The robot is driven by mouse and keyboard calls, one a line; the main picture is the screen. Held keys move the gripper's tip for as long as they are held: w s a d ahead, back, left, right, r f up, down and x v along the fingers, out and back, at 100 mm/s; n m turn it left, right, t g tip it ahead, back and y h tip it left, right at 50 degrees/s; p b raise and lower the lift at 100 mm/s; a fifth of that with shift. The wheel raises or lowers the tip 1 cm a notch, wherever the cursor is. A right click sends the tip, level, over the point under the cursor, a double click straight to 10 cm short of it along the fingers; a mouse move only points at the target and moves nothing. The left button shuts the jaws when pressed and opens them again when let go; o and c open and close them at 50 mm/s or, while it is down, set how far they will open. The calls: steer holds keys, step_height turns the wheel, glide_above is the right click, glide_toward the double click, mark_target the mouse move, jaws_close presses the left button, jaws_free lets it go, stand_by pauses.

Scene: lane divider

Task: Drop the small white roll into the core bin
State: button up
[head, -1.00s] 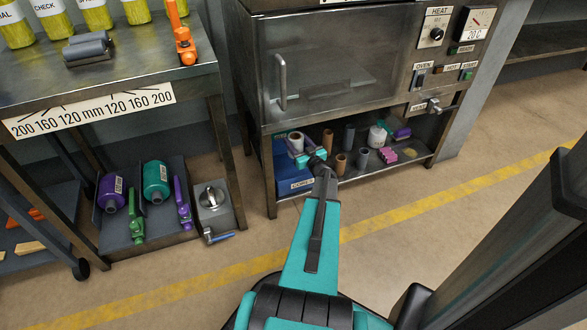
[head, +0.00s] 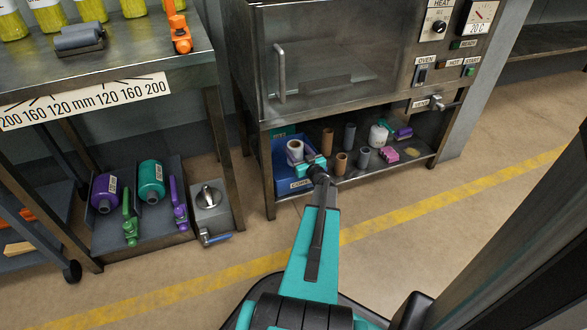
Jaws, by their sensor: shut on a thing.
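The small white roll (head: 295,149) is upright at the blue core bin (head: 282,177), on the left of the low shelf under the oven. My teal gripper (head: 308,166) reaches in from the front right and is shut on the roll. The roll shows against the inside of the bin, within its outline. Its lower part is partly hidden by my gripper and the bin wall, so I cannot tell how far it is above the bin floor. The bin's front bears a label, partly readable.
To the right on the shelf stand brown tubes (head: 340,163), grey tubes (head: 349,136), a larger white roll (head: 378,135) and a pink block (head: 389,155). The oven (head: 340,60) hangs close above. A shelf post (head: 268,170) stands left of the bin.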

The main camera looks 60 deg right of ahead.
steer(key=o, duration=1.3)
steer(key=shift+s, duration=0.1)
steer(key=shift+p+v, duration=2.3)
steer(key=shift+v, duration=4.55)
